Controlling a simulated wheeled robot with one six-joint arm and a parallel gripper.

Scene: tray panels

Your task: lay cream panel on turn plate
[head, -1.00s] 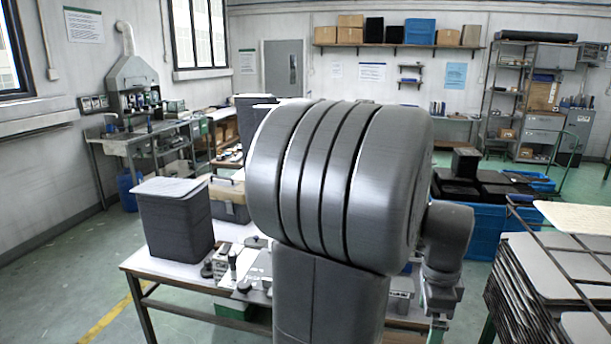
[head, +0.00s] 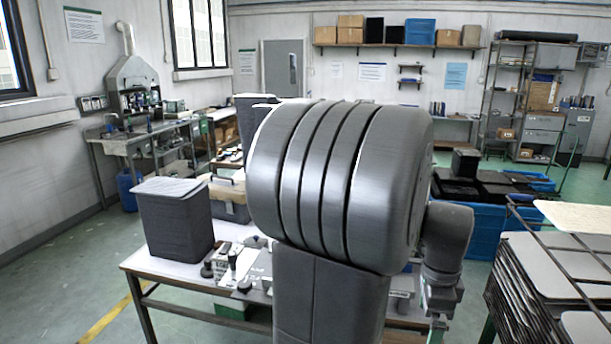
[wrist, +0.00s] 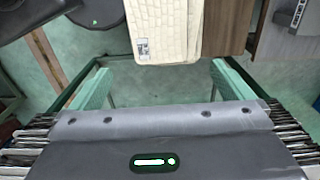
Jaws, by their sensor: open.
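A cream panel (wrist: 167,28) with a grid-like texture and a small label near its lower edge lies ahead of my gripper (wrist: 160,85) in the wrist view. My gripper's green fingers are wide apart with nothing between them. The panel's near edge lies just past the fingertips, between them in the picture. In the head view a cream panel (head: 578,217) lies at the right, on top of a wire rack; I cannot tell if it is the same one. A dark round disc (wrist: 95,10) at the top left of the wrist view may be the turn plate. My arm hides much of the worktable.
The wire rack (head: 515,275) of grey panels stands at the right. A worktable (head: 160,268) holds a dark bin (head: 175,222) and a toolbox (head: 230,200). Blue crates (head: 488,225) stand behind my arm. In the wrist view a brown board (wrist: 226,28) lies beside the panel.

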